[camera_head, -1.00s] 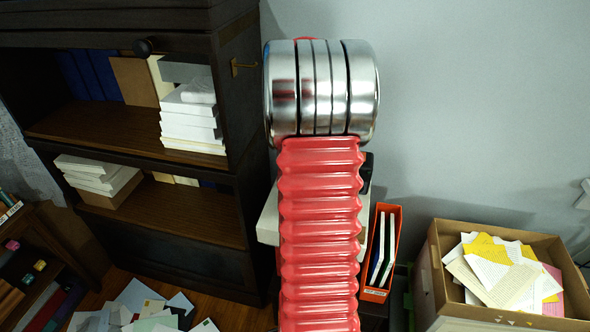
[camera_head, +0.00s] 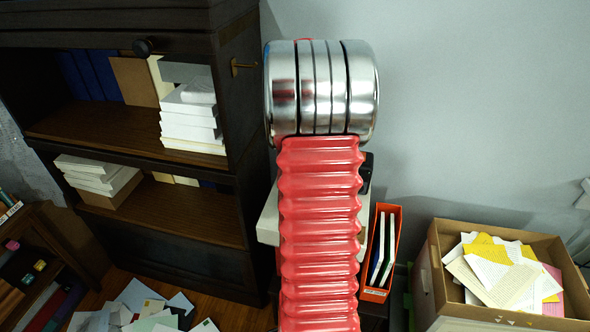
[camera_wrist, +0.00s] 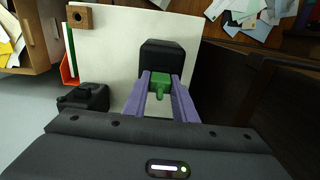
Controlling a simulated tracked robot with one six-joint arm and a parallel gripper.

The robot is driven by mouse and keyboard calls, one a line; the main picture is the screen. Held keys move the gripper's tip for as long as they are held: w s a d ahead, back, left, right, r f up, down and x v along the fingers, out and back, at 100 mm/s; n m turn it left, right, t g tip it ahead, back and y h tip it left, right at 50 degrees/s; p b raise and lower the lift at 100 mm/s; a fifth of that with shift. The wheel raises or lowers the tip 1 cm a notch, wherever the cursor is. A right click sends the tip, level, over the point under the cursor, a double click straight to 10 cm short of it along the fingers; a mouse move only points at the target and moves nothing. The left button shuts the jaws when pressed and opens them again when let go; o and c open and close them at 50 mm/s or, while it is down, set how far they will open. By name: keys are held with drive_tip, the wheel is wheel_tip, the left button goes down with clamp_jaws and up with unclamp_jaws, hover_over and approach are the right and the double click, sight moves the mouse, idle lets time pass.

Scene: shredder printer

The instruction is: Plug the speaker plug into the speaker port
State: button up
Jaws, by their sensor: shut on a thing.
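My gripper (camera_wrist: 160,90) shows in the wrist view as two purple fingers. They are shut on a small green plug (camera_wrist: 159,82). The plug is in front of a dark box (camera_wrist: 166,57) on a white surface (camera_wrist: 112,42); I cannot tell whether it touches the box. No speaker port can be made out for certain. In the head view my gripper and the plug are hidden behind my red arm.
A small brown block with a dark hole (camera_wrist: 80,17) and a black device (camera_wrist: 88,97) are at the left in the wrist view. The head view shows a dark bookcase (camera_head: 238,130), an orange file holder (camera_head: 376,293) and a cardboard box of papers (camera_head: 432,268).

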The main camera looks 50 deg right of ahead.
clamp_jaws()
wheel_tip(320, 180, up, 10)
idle(0.6)
drive_tip(key=shift+o, duration=0.5)
unclamp_jaws()
clamp_jaws()
drive_tip(key=shift+s, duration=0.1)
